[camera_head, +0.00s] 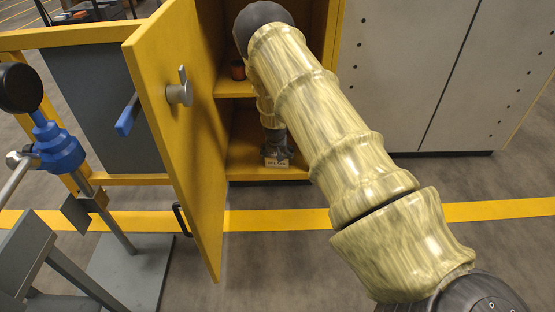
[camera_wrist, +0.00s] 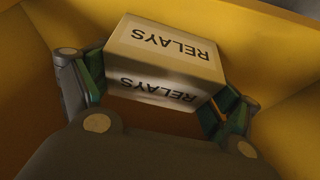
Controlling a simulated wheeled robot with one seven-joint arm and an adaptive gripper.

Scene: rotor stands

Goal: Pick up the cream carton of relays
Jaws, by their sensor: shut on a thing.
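The cream carton of relays (camera_wrist: 168,52) is between the two fingers of my gripper (camera_wrist: 160,95) in the wrist view, with "RELAYS" printed on two of its faces. The fingers touch it from both sides, shut on it. In the head view the carton (camera_head: 277,162) shows small and pale just below my gripper (camera_head: 277,152), at the lower shelf of the open yellow cabinet (camera_head: 262,172). I cannot tell whether the carton still touches the shelf. My arm reaches into the cabinet and hides part of its inside.
The yellow cabinet door (camera_head: 185,130) stands open left of my arm. A blue and grey stand (camera_head: 62,150) is at the left. Grey panels (camera_head: 400,60) close off the right.

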